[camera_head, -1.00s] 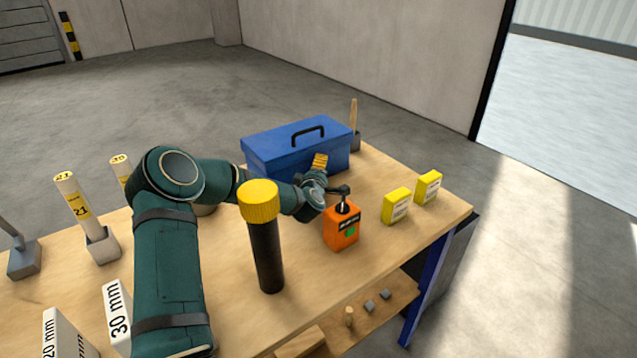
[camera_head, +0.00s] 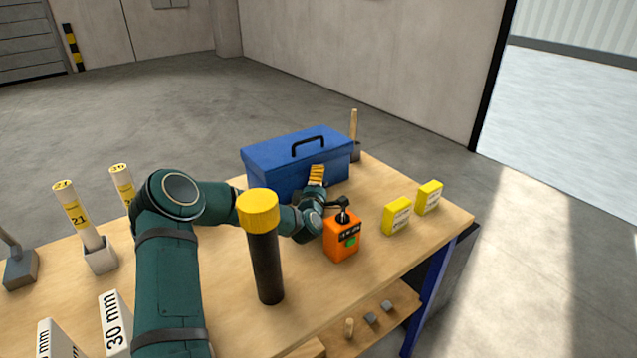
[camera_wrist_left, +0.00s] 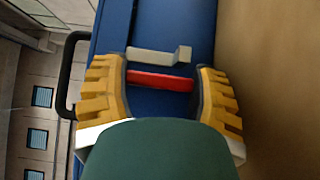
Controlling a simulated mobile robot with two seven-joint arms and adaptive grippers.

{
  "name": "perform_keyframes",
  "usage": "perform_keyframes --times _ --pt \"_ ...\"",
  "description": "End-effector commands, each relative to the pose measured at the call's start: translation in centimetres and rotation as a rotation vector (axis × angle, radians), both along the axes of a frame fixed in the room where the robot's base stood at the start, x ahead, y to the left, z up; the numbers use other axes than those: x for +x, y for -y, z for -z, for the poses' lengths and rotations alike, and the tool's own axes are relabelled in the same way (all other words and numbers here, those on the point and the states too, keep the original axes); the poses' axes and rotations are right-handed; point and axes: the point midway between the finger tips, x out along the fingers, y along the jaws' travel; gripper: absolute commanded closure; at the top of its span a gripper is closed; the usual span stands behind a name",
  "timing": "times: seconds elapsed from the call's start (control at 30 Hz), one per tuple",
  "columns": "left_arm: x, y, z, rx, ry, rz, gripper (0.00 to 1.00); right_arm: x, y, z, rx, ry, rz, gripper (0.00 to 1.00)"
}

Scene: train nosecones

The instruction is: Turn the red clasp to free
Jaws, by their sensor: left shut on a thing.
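A blue toolbox (camera_head: 275,165) with a black handle stands at the back of the wooden bench. In the left wrist view its blue side (camera_wrist_left: 172,25) carries a red clasp (camera_wrist_left: 160,81), a bar lying across the picture, with a grey bracket-shaped piece (camera_wrist_left: 152,56) just above it. My left gripper (camera_wrist_left: 164,85) has its yellow ridged fingers at both ends of the red clasp and is shut on it. In the head view the left gripper (camera_head: 316,175) is at the toolbox's front; the clasp is hidden there. My right gripper is not in view.
An orange box (camera_head: 341,246) with a black top stands close to my left wrist. A black post with a yellow cap (camera_head: 264,260) rises in front of my forearm. Two yellow boxes (camera_head: 397,216) stand to the right. The bench's right front is clear.

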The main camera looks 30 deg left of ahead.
Motion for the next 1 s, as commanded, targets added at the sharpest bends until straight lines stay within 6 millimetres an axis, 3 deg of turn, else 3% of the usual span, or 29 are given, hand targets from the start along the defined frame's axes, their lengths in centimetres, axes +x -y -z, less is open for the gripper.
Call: perform_keyframes --times 0.03,0.1,0.13,0.53,1.0 --pt "0.0 0.0 0.0 -0.002 0.001 0.000 0.31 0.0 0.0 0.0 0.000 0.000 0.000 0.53" --pt "0.0 0.0 0.0 -0.001 0.000 0.000 0.07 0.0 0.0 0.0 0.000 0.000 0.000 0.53" --pt "0.0 0.0 0.0 -0.001 0.000 0.000 0.04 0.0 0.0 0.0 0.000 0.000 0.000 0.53" --pt "-0.9 0.4 0.2 -0.002 -0.004 0.001 0.04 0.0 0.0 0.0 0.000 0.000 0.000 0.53" --pt "-6.5 2.7 0.1 -0.001 -0.003 0.001 0.04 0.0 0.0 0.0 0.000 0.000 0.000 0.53"
